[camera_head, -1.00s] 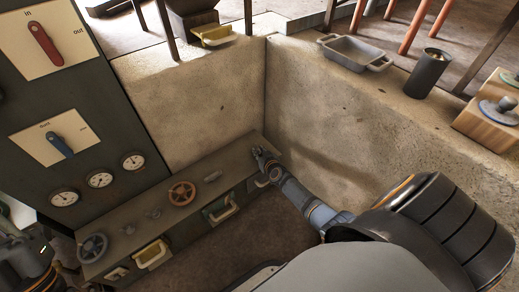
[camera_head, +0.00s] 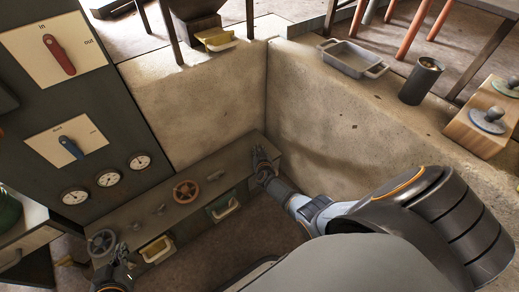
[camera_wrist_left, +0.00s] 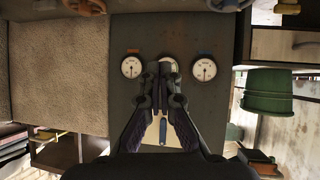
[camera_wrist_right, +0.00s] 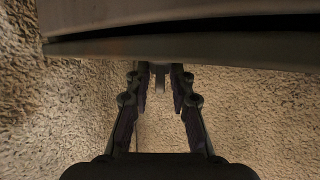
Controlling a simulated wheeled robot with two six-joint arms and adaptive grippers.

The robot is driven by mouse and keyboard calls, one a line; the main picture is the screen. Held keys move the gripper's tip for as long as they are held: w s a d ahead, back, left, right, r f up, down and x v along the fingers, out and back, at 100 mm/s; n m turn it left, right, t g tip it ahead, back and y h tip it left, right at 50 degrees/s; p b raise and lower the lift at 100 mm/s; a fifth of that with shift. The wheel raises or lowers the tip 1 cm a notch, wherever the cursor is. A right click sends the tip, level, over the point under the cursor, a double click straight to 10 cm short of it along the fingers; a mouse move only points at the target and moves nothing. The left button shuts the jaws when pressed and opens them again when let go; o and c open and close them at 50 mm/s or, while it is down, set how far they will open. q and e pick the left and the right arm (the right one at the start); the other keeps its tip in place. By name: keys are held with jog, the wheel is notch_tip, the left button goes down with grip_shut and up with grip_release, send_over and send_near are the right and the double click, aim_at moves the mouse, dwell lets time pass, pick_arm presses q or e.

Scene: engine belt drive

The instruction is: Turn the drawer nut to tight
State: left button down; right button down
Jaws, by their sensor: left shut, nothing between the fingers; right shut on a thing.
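My right gripper (camera_head: 259,157) is at the right end of the long dark bench (camera_head: 218,172). In the right wrist view its fingers (camera_wrist_right: 158,78) are shut on a small grey piece just under a dark edge. This piece looks to be the drawer nut (camera_wrist_right: 159,70), mostly hidden by the fingers; its angle cannot be told. My left gripper (camera_head: 120,258) is in the lower left of the head view, near the bench's left end. In the left wrist view its fingers (camera_wrist_left: 160,95) are shut and empty.
A panel with gauges (camera_head: 108,179) and levers stands at left. Stone walls enclose the back and right.

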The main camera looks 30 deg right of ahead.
jog(key=shift+a+m+g+h, duration=0.1)
jog(key=shift+m+g+h, duration=0.2)
jog(key=shift+m, duration=0.1)
pick_arm(q)
jog(key=s+f+g, duration=0.3)
jog(key=s+f, duration=0.1)
pick_arm(e)
jog(key=shift+m+g+h, duration=0.3)
jog(key=shift+m+h, duration=0.1)
jog(key=shift+w+a+f+m+h, duration=0.1)
jog(key=shift+m+h, duration=0.3)
jog(key=shift+m+g+h, duration=0.4)
jog(key=shift+g, duration=0.1)
pick_arm(q)
jog(key=w+r+t, duration=0.2)
jog(key=w+r, duration=0.1)
jog(key=shift+w, duration=0.1)
pick_arm(e)
jog(key=c, duration=1.2)
grip_release()
pick_arm(q)
jog(key=shift+f, duration=0.1)
